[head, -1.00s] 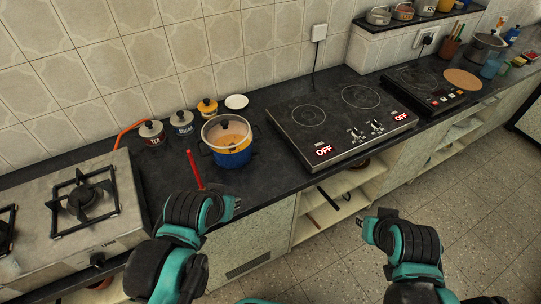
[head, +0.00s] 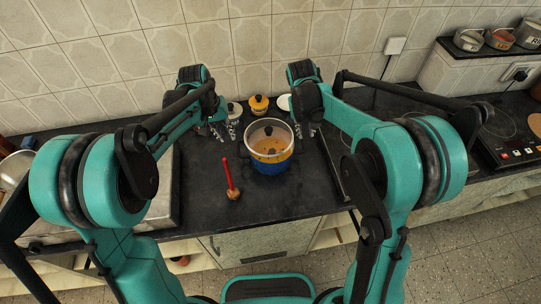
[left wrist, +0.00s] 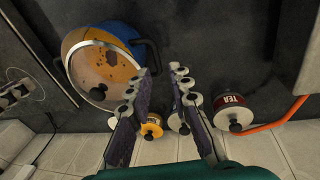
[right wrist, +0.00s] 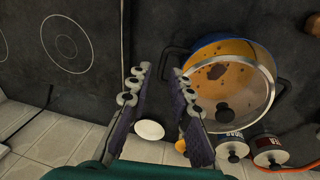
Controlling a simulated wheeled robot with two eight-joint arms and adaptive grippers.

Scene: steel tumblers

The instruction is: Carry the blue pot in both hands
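The blue pot (head: 268,163) stands upright on the dark counter, with a clear lid (head: 270,138) over orange contents. It also shows in the left wrist view (left wrist: 128,35) and the right wrist view (right wrist: 214,40). My left gripper (head: 224,132) is open and empty at the pot's left side. In the left wrist view one dark side handle (left wrist: 150,50) lies just ahead of the fingertips. My right gripper (head: 305,131) is open and empty at the pot's right side. In the right wrist view the other handle (right wrist: 172,52) lies close ahead of its fingertips. Neither visibly grips the pot.
The tea canister (left wrist: 236,108) is near my left gripper. An electric hob (right wrist: 75,40) lies right of the pot.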

